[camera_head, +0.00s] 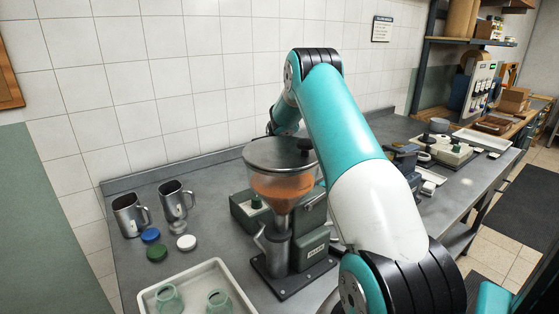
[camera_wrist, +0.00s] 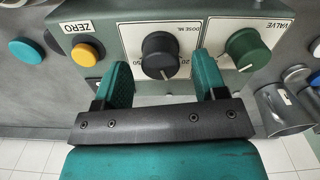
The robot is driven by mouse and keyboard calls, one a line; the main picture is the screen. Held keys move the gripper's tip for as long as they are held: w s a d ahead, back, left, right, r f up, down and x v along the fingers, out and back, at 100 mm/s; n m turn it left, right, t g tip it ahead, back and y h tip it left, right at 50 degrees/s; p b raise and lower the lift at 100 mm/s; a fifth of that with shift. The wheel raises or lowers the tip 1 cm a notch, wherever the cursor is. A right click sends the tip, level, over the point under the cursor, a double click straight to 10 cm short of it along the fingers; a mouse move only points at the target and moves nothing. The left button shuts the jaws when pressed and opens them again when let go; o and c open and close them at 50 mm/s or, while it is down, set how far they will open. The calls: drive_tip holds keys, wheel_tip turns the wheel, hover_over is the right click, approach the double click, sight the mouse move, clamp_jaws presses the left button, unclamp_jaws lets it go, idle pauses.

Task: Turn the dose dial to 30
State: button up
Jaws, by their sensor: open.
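The dose dial (camera_wrist: 158,55) is a dark grey round knob on a white plate marked DOSE ML, shown upside down in the wrist view. A small white mark shows on its lower edge, between partly covered numbers; 20 is readable to the right, but the exact setting is unclear. My gripper (camera_wrist: 162,72) is open, with one teal finger on each side of the dial; I cannot tell whether they touch it. In the head view my arm and the filling machine's hopper (camera_head: 283,185) hide the dial and my gripper.
A green valve knob (camera_wrist: 249,48) is close beside the right finger. A yellow button (camera_wrist: 83,53) by the ZERO label is left of the fingers. Metal mugs (camera_head: 130,215), loose lids (camera_head: 157,253) and a white tray (camera_head: 226,270) with green jars stand left of the machine.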

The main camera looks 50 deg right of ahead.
wheel_tip(320, 180, up, 16)
drive_tip(key=b, duration=0.2)
drive_tip(key=shift+f, duration=0.2)
idle(0.3)
drive_tip(key=s+a+r+n+t+y, duration=0.1)
drive_tip(key=s+a+r+n, duration=0.1)
drive_tip(key=a, duration=1.2)
drive_tip(key=s+a+r+n, duration=0.2)
drive_tip(key=a, duration=1.2)
drive_tip(key=s+a+f+n+y, duration=0.1)
drive_tip(key=s+a+n, duration=0.1)
drive_tip(key=s+a, duration=0.7)
drive_tip(key=s+a+f+n+g+y, duration=0.1)
drive_tip(key=s+a+n+y, duration=0.1)
drive_tip(key=s+a, duration=0.7)
drive_tip(key=s, duration=0.5)
drive_tip(key=shift+s, duration=0.25)
